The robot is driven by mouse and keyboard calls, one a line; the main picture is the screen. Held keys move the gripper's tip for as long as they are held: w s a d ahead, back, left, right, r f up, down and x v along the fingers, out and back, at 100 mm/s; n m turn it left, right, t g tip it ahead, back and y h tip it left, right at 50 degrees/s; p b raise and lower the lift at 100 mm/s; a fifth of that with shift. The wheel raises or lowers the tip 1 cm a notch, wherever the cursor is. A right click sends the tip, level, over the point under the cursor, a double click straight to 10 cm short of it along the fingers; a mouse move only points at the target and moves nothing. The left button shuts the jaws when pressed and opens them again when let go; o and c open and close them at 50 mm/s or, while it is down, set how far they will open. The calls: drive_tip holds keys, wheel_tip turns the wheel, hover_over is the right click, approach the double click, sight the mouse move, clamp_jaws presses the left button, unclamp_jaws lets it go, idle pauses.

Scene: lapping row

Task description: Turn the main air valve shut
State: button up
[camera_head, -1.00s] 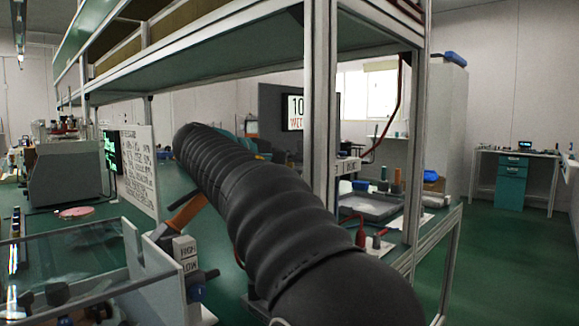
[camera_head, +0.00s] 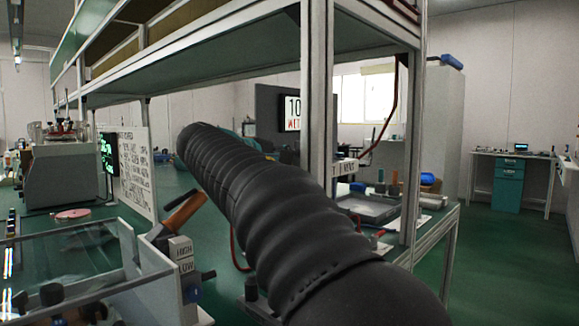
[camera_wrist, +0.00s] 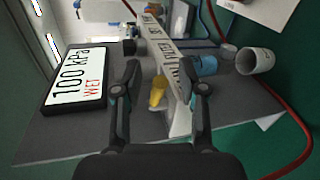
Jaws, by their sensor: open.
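In the wrist view my gripper (camera_wrist: 162,82) is open, with its two dark fingers spread apart. A small yellow knob-like part (camera_wrist: 158,92) shows between the fingers, beside a white lettered strip (camera_wrist: 165,45). I cannot tell whether it belongs to the main air valve, and no finger clearly touches it. In the head view my black ribbed arm sleeve fills the middle and hides my gripper. An orange-handled part (camera_head: 185,212) shows left of the sleeve, above a box marked HIGH and LOW (camera_head: 181,254). No part is clearly labelled as the main air valve.
A display reading 100 kPa WET (camera_wrist: 80,85) stands left of my gripper. A white cup (camera_wrist: 254,62) and a red hose (camera_wrist: 297,125) are at the right. In the head view, a shelf post (camera_head: 317,120) stands close to my arm. Green floor (camera_head: 500,255) is clear at the right.

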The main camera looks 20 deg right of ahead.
drive_tip(key=v, duration=1.1)
drive_tip(key=shift+a, duration=0.4)
drive_tip(key=shift+s+r, duration=0.1)
drive_tip(key=shift+s, duration=0.1)
drive_tip(key=shift+c, duration=0.2)
